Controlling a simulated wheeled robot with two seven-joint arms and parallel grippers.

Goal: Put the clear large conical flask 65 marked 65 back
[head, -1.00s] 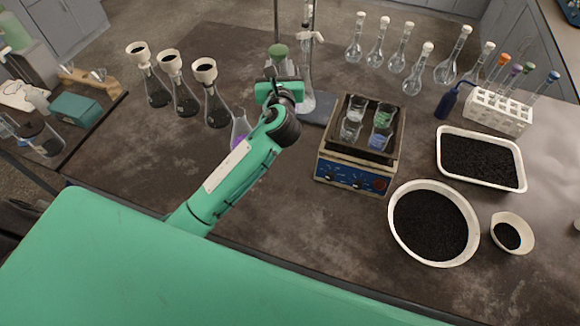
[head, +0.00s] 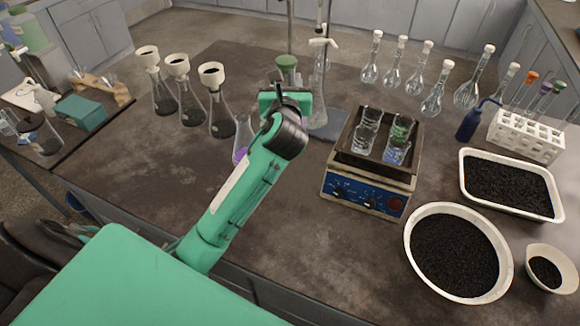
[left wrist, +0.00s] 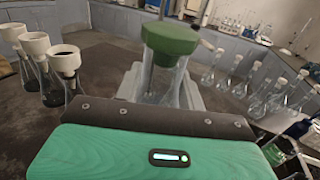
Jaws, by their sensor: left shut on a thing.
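A clear glass flask with a green stopper (head: 287,63) is held by my left gripper (head: 285,92). In the left wrist view the green stopper (left wrist: 170,42) and the clear flask body (left wrist: 160,84) rise just beyond the gripper. My gripper and arm hide most of the flask in the head view. No marking 65 can be read. The flask is roughly upright beside the stand with clamped glassware. I cannot tell whether its base touches the table. My right gripper is out of view.
Several conical flasks with black-filled funnels (head: 222,115) stand to the left. A flask with purple liquid (head: 240,153) is partly behind my arm. A hotplate with beakers (head: 368,185) is to the right. Several volumetric flasks (head: 432,100) stand behind. The front-left table is clear.

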